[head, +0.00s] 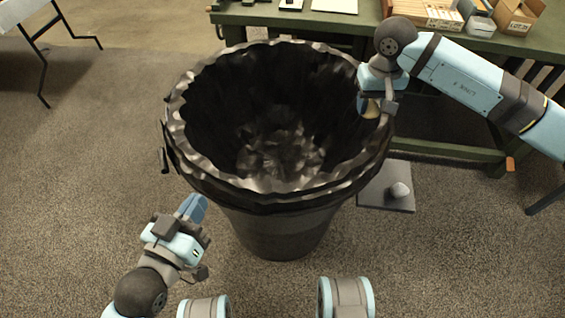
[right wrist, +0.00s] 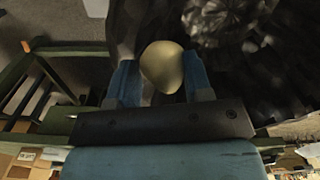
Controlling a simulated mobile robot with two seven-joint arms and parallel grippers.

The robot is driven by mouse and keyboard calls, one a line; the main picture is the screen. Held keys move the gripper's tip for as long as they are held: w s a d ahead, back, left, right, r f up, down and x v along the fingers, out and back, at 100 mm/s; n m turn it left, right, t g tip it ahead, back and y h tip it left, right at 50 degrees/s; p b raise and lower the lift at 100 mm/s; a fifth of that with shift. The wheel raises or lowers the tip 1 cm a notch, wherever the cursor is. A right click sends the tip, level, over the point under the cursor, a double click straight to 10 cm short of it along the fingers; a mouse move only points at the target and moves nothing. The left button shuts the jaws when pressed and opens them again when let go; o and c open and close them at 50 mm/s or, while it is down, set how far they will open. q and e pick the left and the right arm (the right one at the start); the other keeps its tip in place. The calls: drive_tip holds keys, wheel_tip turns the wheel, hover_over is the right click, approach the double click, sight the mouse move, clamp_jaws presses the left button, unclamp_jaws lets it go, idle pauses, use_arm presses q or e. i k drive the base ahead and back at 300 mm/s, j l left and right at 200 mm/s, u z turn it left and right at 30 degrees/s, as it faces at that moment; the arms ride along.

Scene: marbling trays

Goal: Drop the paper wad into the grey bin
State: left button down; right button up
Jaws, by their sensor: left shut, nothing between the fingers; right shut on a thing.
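The paper wad (right wrist: 161,66), a rounded yellowish lump, sits between the two blue fingers of my right gripper (head: 375,104). In the head view the wad (head: 371,110) shows only partly, at the inner right side of the bin's mouth. The grey bin (head: 277,233) stands upright on the floor, with a crumpled dark liner (head: 275,150) inside and over its rim. In the right wrist view the dark liner (right wrist: 240,60) lies behind the wad. My left gripper (head: 192,208) is shut and empty, outside the bin at its front left.
A green workbench (head: 310,19) with cardboard boxes (head: 519,18) stands behind the bin. A flat dark plate with a pale knob (head: 399,190) lies on the floor right of the bin. Carpet (head: 80,180) is clear at the left.

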sight(285, 168)
drive_tip(key=i+j+z, duration=0.1)
drive_tip(key=j, duration=0.3)
drive_tip(key=i+j, duration=0.2)
drive_tip(key=j, duration=0.2)
drive_tip(key=i+j+z, duration=0.15)
drive_tip(key=j, duration=0.25)
drive_tip(key=i+j, duration=0.1)
drive_tip(key=j, duration=0.3)
drive_tip(key=z, duration=0.05)
